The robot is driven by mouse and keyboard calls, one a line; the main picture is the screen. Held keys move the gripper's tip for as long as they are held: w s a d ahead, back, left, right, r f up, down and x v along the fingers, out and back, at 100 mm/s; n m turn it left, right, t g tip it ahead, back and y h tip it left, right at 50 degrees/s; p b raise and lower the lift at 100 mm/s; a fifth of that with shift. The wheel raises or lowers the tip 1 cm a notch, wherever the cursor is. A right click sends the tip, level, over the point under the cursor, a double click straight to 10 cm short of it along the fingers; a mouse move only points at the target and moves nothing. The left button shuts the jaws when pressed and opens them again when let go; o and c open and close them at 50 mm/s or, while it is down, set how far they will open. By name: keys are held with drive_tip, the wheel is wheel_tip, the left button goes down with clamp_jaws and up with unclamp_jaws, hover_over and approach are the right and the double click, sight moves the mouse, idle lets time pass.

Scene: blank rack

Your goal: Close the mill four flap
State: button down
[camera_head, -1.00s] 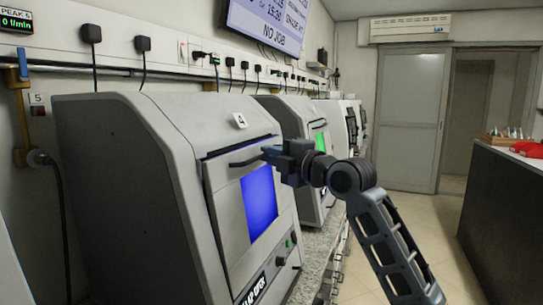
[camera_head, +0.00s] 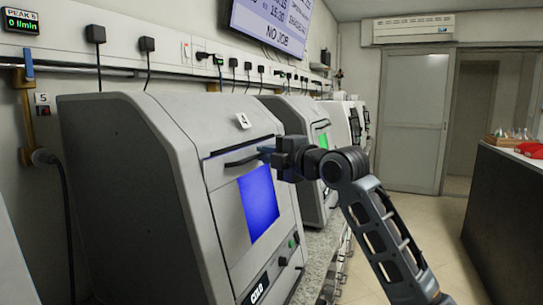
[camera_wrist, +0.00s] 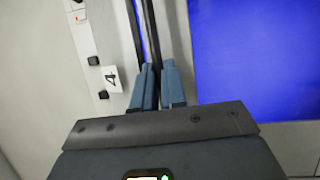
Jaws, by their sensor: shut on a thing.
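Mill four is the grey machine (camera_head: 130,190) in the foreground of the head view, with a number 4 tag (camera_head: 243,121) on top; the tag also shows in the wrist view (camera_wrist: 112,78). Its front flap (camera_head: 228,218) has a blue-lit window (camera_head: 260,203) and a dark bar handle (camera_head: 236,163). My gripper (camera_head: 268,154) is at the right end of the handle. In the wrist view its two fingers (camera_wrist: 159,88) are shut on the dark handle (camera_wrist: 151,35). The fingers hide part of the handle.
A small label (camera_head: 258,290) below the flap appears to read COLD. More mills stand behind, one with a green window (camera_head: 323,140). A dark counter (camera_head: 505,215) stands on the right. The floor (camera_head: 425,220) between is clear.

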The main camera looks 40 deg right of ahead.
drive_tip(key=shift+w+a, duration=0.1)
drive_tip(key=shift+w, duration=0.05)
drive_tip(key=c, duration=1.2)
unclamp_jaws()
drive_tip(key=shift+f, duration=0.1)
drive_tip(key=s+b, duration=0.2)
drive_tip(key=s, duration=0.5)
drive_tip(key=shift+s+a, duration=0.2)
drive_tip(key=shift+s, duration=0.15)
drive_tip(key=shift+r, duration=0.2)
